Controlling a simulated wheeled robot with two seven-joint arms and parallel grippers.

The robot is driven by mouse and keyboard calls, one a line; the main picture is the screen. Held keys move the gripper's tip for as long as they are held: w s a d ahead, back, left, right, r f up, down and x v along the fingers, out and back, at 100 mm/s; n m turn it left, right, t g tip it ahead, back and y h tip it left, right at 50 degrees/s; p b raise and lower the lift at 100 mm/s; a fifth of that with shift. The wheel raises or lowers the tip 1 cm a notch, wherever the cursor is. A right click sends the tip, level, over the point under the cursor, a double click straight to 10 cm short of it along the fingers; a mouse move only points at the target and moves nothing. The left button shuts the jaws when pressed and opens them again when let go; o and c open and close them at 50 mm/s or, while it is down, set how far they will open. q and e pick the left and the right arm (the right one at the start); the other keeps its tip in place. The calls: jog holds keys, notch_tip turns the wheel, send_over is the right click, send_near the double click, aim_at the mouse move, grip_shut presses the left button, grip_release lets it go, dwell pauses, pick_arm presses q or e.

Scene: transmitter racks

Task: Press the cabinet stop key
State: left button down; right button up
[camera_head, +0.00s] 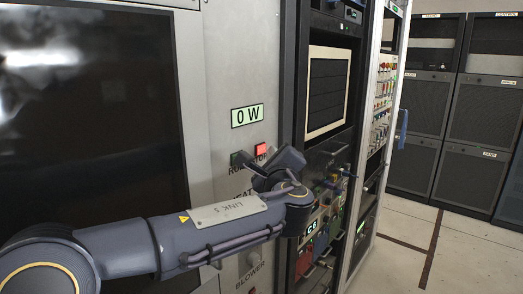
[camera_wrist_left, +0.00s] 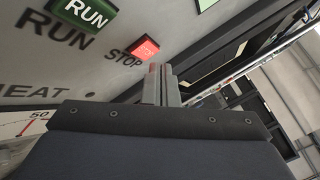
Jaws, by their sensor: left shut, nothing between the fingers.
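The red stop key (camera_head: 261,150) is lit on the grey cabinet panel, below the "0 W" display. In the left wrist view the same red stop key (camera_wrist_left: 147,47) sits beside the printed word STOP. My left gripper (camera_wrist_left: 161,70) is shut and empty, its fingertips close to the right lower side of the key. A red tint shows on the finger edge; I cannot tell whether it touches. In the head view my left gripper (camera_head: 264,166) is just below the key, its fingertips partly hidden by its own hand. My right gripper is not in view.
A green RUN key (camera_wrist_left: 86,12) is left of the stop key. The "0 W" display (camera_head: 247,115) is above. A dark screen (camera_head: 85,100) fills the left. Open equipment racks (camera_head: 330,90) stand to the right, with free floor (camera_head: 410,255) beyond.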

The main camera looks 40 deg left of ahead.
pick_arm(q)
jog(key=d, duration=0.4)
jog(key=shift+s+d, duration=0.2)
jog(key=shift+d, duration=0.2)
dwell(0.6)
